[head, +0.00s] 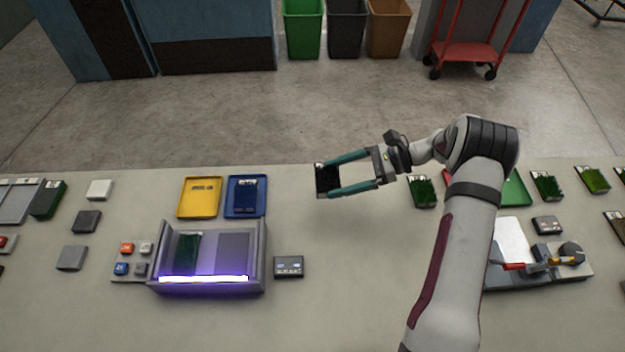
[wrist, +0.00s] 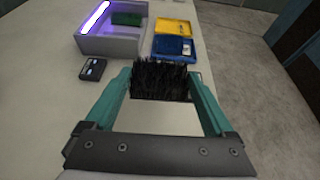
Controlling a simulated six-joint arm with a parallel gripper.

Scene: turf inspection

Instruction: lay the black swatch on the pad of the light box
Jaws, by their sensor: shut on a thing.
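The black swatch (head: 327,179) is a dark bristly piece held between the two teal fingers of my gripper (head: 341,179). In the wrist view the black swatch (wrist: 160,80) sits between the fingertips, bristles showing. My gripper is shut on it above the far part of the table, right of the light box (head: 207,284). The light box has a glowing violet-white tube along its front. A green swatch (head: 187,253) lies in its left half. A dark grey pad (head: 234,252) in its right half is bare. The light box also shows in the wrist view (wrist: 112,46).
A yellow tray (head: 199,212) and a blue tray (head: 261,212) with a dark blue piece stand behind the light box. A small dark device (head: 289,267) lies right of it. Buttons (head: 127,248) are at its left. Table between light box and my arm is mostly clear.

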